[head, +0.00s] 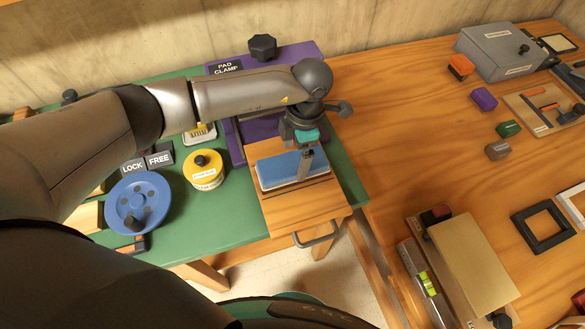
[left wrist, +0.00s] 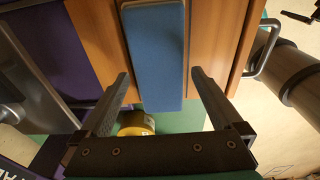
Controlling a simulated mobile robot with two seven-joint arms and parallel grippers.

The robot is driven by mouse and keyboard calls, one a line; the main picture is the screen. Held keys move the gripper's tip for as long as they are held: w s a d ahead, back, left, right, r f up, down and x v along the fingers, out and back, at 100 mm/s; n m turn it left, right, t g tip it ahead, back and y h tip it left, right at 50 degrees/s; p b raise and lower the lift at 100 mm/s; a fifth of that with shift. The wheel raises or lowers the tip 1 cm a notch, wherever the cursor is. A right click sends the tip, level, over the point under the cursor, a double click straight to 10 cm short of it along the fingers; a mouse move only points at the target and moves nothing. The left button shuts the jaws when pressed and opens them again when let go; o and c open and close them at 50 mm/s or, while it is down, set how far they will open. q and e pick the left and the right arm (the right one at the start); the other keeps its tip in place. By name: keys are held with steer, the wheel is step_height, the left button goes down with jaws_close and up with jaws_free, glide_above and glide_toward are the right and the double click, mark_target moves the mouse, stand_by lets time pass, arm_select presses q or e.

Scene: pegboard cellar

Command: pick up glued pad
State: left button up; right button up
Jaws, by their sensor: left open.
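The glued pad (head: 275,172) is a blue block with a pale lower layer. It lies on a wooden board (head: 290,214) at the right end of the green table. In the left wrist view the pad (left wrist: 158,45) runs up from the middle of the picture. My left gripper (head: 306,160) is over the pad, pointing down, and hides part of it. In the left wrist view its open fingers (left wrist: 160,78) show on either side of the pad with gaps. I cannot tell how high the fingertips are. My right gripper is not in view.
A purple pad clamp (head: 228,68) with a black knob (head: 262,47) stands behind. A yellow knobbed pot (head: 206,172) and a blue handwheel (head: 138,203) are to the left. A metal handle (head: 318,237) juts from the board's front. A wooden bench (head: 405,150) adjoins on the right.

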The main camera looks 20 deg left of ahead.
mark_target(294, 161)
arm_select(q)
step_height(294, 161, down, 4)
steer(key=shift+a+f, duration=0.15)
steer(key=shift+c, duration=0.2)
steer(key=c, duration=1.1)
